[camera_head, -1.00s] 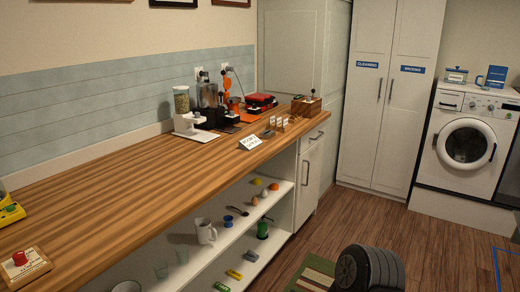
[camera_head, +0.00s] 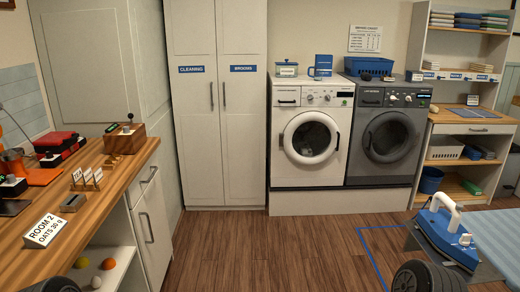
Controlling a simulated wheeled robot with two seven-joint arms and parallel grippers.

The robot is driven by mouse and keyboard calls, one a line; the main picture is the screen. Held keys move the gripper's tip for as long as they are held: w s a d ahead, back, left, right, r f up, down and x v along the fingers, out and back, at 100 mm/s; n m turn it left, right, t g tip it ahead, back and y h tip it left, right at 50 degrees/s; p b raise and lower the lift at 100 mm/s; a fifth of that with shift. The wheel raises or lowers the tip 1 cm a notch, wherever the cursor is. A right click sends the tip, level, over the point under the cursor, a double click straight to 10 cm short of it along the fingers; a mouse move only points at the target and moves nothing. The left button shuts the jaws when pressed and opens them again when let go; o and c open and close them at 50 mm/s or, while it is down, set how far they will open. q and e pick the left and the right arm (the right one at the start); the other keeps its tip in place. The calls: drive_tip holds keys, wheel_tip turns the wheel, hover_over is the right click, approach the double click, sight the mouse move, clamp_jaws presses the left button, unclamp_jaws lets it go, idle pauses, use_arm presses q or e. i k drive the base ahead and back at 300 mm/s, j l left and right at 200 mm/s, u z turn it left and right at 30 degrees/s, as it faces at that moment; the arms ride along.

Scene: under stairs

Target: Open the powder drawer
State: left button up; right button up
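A white washing machine (camera_head: 309,145) stands on a low white plinth in the middle right. A small detergent drawer front (camera_head: 287,96) sits at the left end of its top panel. The drawer looks shut, flush with the panel. A white canister with a blue lid (camera_head: 287,70) and a blue label, too small to read surely, stands on top of the machine. Neither gripper shows. Dark rounded parts at the bottom edge seem to be my arm links, well short of the machine.
A grey machine (camera_head: 387,140) stands right of the white one. Tall cupboards (camera_head: 217,130) stand left. The wooden counter (camera_head: 75,215) runs along the left. An ironing board with an iron (camera_head: 448,235) is at lower right. The floor (camera_head: 260,245) between is clear.

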sight(284, 96)
drive_tip(key=i+l+z, duration=0.2)
drive_tip(key=i, duration=0.3)
drive_tip(key=i+j+z, duration=0.15)
drive_tip(key=i, duration=0.4)
drive_tip(key=i+z, duration=0.2)
drive_tip(key=i, duration=0.3)
drive_tip(key=i+j+z, duration=0.2)
drive_tip(key=i, duration=0.3)
drive_tip(key=i+j+z, duration=0.2)
drive_tip(key=i, duration=0.3)
drive_tip(key=i+l, duration=0.15)
drive_tip(key=i, duration=0.35)
drive_tip(key=i+l+u, duration=0.1)
drive_tip(key=i, duration=0.4)
drive_tip(key=i+l+u, duration=0.1)
drive_tip(key=i, duration=0.4)
drive_tip(key=i+l, duration=0.35)
drive_tip(key=i, duration=0.15)
drive_tip(key=i+l+u, duration=0.4)
drive_tip(key=l, duration=0.2)
drive_tip(key=i+l+u, duration=0.2)
drive_tip(key=l, duration=0.15)
drive_tip(key=i+l+u, duration=0.2)
drive_tip(key=l, duration=0.15)
drive_tip(key=l+u, duration=0.2)
drive_tip(key=l, duration=0.15)
drive_tip(key=i+l+u, duration=0.2)
drive_tip(key=l, duration=0.2)
drive_tip(key=k, duration=0.1)
